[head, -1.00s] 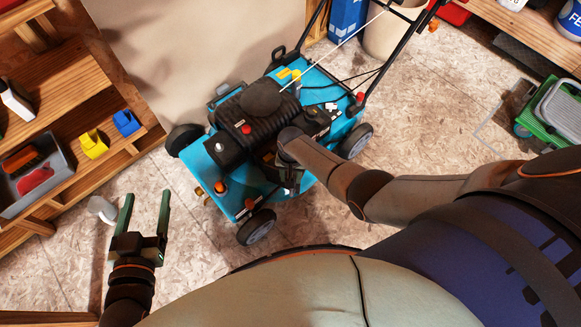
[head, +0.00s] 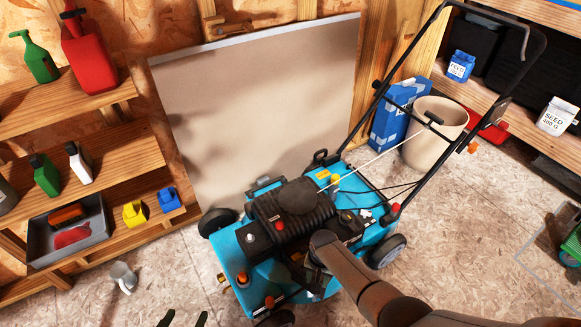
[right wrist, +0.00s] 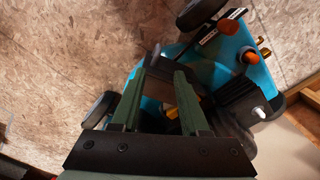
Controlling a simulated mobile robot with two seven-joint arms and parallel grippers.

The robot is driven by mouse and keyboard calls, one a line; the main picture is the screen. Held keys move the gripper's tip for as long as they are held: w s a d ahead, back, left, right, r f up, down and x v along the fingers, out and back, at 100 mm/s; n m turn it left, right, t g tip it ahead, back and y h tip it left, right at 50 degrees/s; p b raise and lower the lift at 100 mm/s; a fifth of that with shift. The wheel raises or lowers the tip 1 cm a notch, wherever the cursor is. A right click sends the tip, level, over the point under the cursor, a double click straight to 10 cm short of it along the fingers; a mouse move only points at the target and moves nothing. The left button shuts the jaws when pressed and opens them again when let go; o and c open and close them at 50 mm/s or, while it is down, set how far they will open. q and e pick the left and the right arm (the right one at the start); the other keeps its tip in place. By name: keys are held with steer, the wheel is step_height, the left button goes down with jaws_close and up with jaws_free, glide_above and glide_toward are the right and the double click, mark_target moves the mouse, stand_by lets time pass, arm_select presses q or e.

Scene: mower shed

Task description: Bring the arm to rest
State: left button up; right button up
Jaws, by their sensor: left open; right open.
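The blue mower (head: 232,258) stands on the shed floor with its black engine (head: 292,212) on top. My right arm reaches over the engine from the lower right in the head view, and its gripper is hidden there behind the arm. In the right wrist view my right gripper (right wrist: 160,76) is open, its green fingers apart in front of the mower's blue deck (right wrist: 228,65). I cannot tell whether they touch the mower. Only the fingertips of my left gripper (head: 184,319) show at the bottom edge of the head view, apart and empty, left of the mower.
A wooden shelf (head: 120,165) with bottles and a grey tray (head: 85,246) is at left. A pale board (head: 255,105) leans behind the mower. A beige bin (head: 425,145) and blue box (head: 393,122) stand behind its handle.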

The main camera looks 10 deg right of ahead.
steer(key=shift+s, duration=0.1)
arm_select(q)
steer(key=s+a+r+n+g+y+p, duration=0.1)
steer(key=s+r+p, duration=0.3)
steer(key=r+p, duration=0.7)
steer(key=a+p, duration=0.1)
steer(key=p, duration=0.8)
steer(key=shift+r+g, duration=0.15)
steer(key=shift+g, duration=0.15)
arm_select(e)
steer(key=s+r+n+t, duration=0.2)
steer(key=s+r+t, duration=0.1)
steer(key=r, duration=0.7)
steer(key=s+r+n+t+y, duration=0.1)
steer(key=s+r+n+t, duration=0.2)
steer(key=s+r, duration=0.3)
steer(key=s+a+r+n+t+y, duration=0.1)
steer(key=s+r+n+t, duration=0.2)
steer(key=r, duration=1.3)
steer(key=shift+s, duration=1.1)
arm_select(q)
steer(key=shift+a, duration=0.1)
